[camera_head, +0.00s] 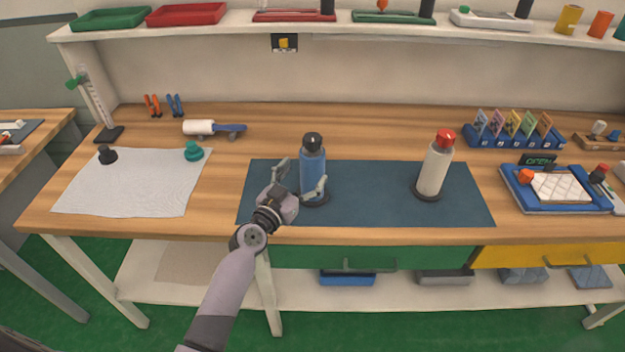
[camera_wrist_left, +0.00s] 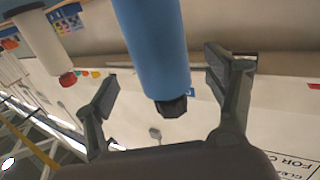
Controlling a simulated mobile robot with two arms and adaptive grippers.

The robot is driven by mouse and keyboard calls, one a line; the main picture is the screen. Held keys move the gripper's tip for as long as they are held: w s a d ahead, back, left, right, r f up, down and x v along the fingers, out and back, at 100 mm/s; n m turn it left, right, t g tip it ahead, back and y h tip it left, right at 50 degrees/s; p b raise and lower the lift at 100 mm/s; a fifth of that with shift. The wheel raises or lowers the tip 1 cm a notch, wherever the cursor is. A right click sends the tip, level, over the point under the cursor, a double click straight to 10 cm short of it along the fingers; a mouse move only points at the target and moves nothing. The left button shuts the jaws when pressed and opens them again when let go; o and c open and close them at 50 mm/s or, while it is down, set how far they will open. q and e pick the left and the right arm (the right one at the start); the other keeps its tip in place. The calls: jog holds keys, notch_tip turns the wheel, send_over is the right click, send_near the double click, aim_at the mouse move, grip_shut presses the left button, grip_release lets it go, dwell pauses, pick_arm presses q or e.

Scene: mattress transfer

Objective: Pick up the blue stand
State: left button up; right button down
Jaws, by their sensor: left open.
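A blue bottle (camera_head: 312,175) with a black cap stands upright on the dark blue mat (camera_head: 375,205), on a dark round base. My left gripper (camera_head: 299,179) is open at the near side of the blue bottle, with a finger at either side of it. In the left wrist view, the blue bottle (camera_wrist_left: 155,45) shows between the open fingers (camera_wrist_left: 160,85), with a gap at each side. A blue stand (camera_head: 510,138) holding several coloured cards is at the right back, away from the gripper. My right gripper is not in view.
A white bottle (camera_head: 434,170) with a red cap stands on the mat to the right. A blue tray (camera_head: 517,202) with a white quilted piece lies farther right. A white sheet (camera_head: 135,185) is at the left. A shelf (camera_head: 230,27) runs above the back.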

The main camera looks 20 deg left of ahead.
pick_arm(q)
jog(key=shift+w+d+p, duration=0.1)
jog(key=shift+w+d, duration=0.05)
jog(key=shift+w, duration=0.75)
jog(key=shift+w+d+p, duration=0.15)
jog(key=shift+w+d, duration=0.05)
jog(key=shift+w, duration=0.7)
jog(key=shift+w+d+p, duration=0.1)
jog(key=shift+w+d, duration=0.05)
jog(key=shift+w, duration=0.75)
jog(key=shift+s, duration=0.1)
jog(key=shift+c, duration=0.4)
grip_shut()
jog(key=shift+r, duration=0.2)
